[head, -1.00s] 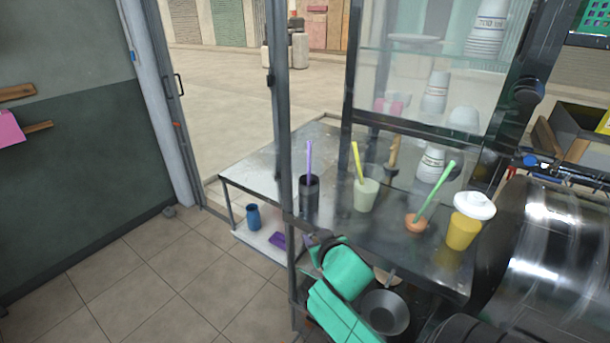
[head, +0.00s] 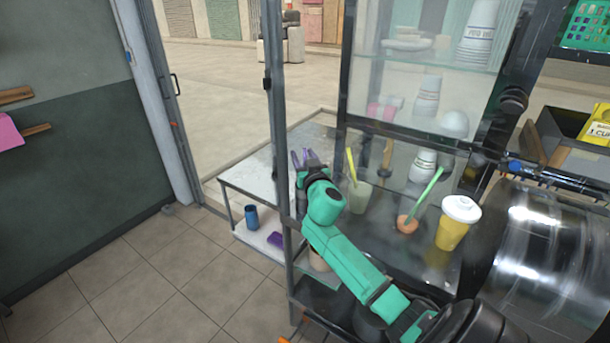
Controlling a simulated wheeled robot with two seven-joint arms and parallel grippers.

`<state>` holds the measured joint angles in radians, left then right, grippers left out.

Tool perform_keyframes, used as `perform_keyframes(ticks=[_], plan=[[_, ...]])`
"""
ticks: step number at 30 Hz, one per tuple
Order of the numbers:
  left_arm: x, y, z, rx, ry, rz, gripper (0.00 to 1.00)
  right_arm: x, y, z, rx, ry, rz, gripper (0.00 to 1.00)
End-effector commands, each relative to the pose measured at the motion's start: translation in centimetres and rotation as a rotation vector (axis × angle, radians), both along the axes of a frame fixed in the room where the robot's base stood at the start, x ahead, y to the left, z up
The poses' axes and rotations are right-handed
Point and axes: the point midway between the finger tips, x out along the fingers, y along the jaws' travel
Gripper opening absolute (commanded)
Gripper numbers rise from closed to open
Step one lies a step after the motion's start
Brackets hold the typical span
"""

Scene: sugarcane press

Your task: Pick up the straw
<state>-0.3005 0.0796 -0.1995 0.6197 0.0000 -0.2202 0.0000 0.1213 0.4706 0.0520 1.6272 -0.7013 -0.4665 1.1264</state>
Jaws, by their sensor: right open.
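My right gripper (head: 308,160) is open at the purple straw (head: 305,156), at the left of the steel counter. Only a little of this straw shows between and beside the fingers, and I cannot tell whether they touch it. The dark cup that holds it is hidden behind my green right arm. A yellow straw (head: 350,166) leans in a pale green cup (head: 359,197) just right of the gripper. A green straw (head: 428,190) leans in a small orange holder (head: 407,224) further right. My left gripper is out of view.
A yellow cup with a white lid (head: 453,232) stands right of the green straw, beside a big shiny metal drum (head: 540,255). A metal post (head: 274,110) rises close left of the gripper. A glass cabinet with stacked cups (head: 480,35) stands behind.

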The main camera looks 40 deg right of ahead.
Motion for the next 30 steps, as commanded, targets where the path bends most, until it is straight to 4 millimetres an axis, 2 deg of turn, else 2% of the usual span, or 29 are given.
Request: perform_keyframes(ticks=[3, 9, 13, 30], plan=[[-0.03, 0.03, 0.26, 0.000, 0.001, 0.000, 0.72, 1.09, -0.49, 0.03, 0.000, 0.000, 0.000, 0.49], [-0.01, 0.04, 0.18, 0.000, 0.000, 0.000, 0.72, 1.15, -0.50, -0.13, 0.000, 0.001, 0.001, 0.49], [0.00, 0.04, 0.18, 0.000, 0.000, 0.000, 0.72, 1.14, -0.49, -0.13, 0.001, 0.000, 0.001, 0.00], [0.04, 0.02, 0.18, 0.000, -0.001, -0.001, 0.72, 1.11, -0.48, -0.16, 0.002, 0.001, 0.001, 0.00]])
